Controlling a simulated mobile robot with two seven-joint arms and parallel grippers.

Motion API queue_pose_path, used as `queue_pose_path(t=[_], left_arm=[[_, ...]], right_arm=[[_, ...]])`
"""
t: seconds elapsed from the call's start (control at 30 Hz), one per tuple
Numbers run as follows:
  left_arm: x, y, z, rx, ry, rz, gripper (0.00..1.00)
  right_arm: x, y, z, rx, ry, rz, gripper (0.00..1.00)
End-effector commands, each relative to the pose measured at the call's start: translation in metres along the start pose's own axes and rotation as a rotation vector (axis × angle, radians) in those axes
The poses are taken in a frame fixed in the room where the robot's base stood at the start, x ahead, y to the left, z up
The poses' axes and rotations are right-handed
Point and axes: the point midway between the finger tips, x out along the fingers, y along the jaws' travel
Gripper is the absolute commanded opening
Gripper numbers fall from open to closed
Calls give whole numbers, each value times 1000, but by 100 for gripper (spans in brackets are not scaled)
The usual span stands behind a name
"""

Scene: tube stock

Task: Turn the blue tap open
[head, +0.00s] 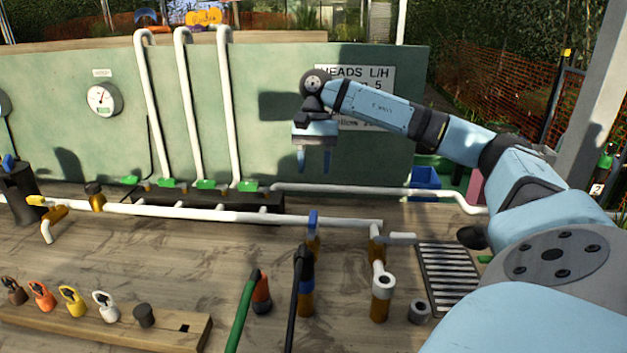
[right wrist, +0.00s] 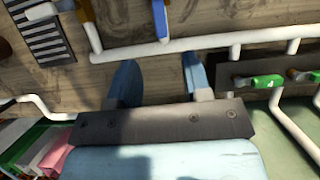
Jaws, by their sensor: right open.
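The blue tap (head: 313,219) sits on the long white pipe on the bench, above a brass fitting. Its blue lever also shows at the top of the right wrist view (right wrist: 160,20), where it lies across the line of the pipe. My right gripper (head: 314,163) is open and empty, with its fingers pointing down. In the head view it appears above and behind the tap, apart from it. In the right wrist view the two fingers (right wrist: 157,70) are spread, and the lever lies beyond the gap between them. My left gripper is not in view.
The white pipe (head: 200,213) runs across the bench. Green-handled taps (head: 205,184) stand in a row behind it. Black and green hoses rise in front of the blue tap. A green panel (head: 270,100) with a sign stands behind. A drain grate (head: 448,280) lies at right.

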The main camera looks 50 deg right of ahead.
Motion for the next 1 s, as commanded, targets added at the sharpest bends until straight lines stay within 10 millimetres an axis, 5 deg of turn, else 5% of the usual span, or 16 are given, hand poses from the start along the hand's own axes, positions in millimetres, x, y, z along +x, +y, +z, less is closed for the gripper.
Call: queue_pose_path(t=[0.3, 1.0], left_arm=[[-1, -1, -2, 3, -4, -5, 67], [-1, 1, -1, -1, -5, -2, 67]], right_arm=[[-34, 0, 0, 0, 0, 0, 45], [-34, 0, 0, 0, 0, 0, 45]])
